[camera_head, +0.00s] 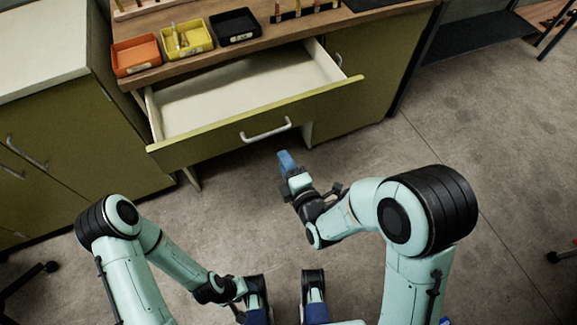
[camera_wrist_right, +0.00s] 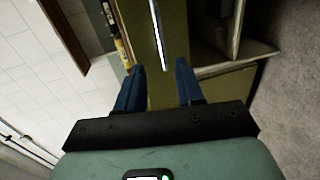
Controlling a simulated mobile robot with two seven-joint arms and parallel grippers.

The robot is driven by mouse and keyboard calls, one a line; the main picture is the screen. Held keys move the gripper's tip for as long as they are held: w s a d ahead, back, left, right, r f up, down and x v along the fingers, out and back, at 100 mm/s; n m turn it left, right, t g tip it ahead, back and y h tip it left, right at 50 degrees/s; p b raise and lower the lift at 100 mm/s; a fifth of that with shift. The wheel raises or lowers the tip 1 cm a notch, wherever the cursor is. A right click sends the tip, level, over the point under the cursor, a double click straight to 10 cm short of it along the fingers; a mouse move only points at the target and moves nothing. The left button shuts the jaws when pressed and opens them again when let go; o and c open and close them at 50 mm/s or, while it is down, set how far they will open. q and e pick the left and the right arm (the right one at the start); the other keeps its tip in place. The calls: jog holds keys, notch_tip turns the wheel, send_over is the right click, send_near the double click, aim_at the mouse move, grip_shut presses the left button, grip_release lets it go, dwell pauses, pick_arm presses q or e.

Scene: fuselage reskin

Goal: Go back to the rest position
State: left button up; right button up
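My right gripper (camera_head: 286,162) has blue fingers and is in front of the open drawer, below its handle in the head view. In the right wrist view my right gripper (camera_wrist_right: 159,80) has its two blue fingers apart, with nothing between them. My left arm (camera_head: 175,262) is folded low at the left of the head view. Its wrist (camera_head: 215,290) is near the bottom middle.
The pulled-out drawer (camera_head: 240,90) looks empty and has a pale handle (camera_head: 265,131). Orange (camera_head: 136,55), yellow (camera_head: 186,39) and black (camera_head: 235,26) trays stand on the worktop above. A cabinet (camera_head: 60,130) stands at left. The floor (camera_head: 500,130) at right is largely clear.

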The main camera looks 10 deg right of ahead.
pick_arm(q)
jog(key=shift+s+r, duration=0.1)
pick_arm(e)
jog(key=shift+s+d+r, duration=0.15)
jog(key=shift+s+d, duration=0.05)
jog(key=shift+s, duration=0.5)
